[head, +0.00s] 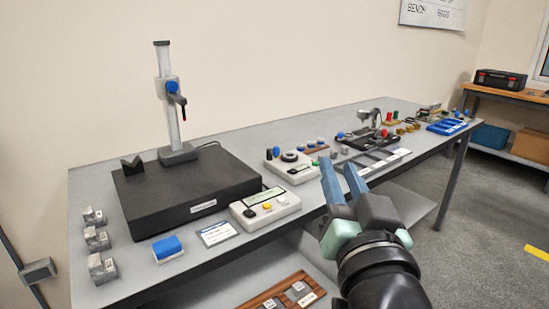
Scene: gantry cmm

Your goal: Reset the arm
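My gripper (340,181) is in the head view, right of centre, held up in front of the bench's front edge. Its two blue fingers stand apart with a gap between them, and nothing shows between them. My arm comes in from the bottom right. The fingers and wrist hide part of the bench front edge and the floor behind them.
The grey bench (235,150) runs across the view. On it are a black plate (150,200) with a height stand (170,110), a control box (264,208), metal blocks (97,240) and a blue tray (447,127). The floor (480,220) at right is clear.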

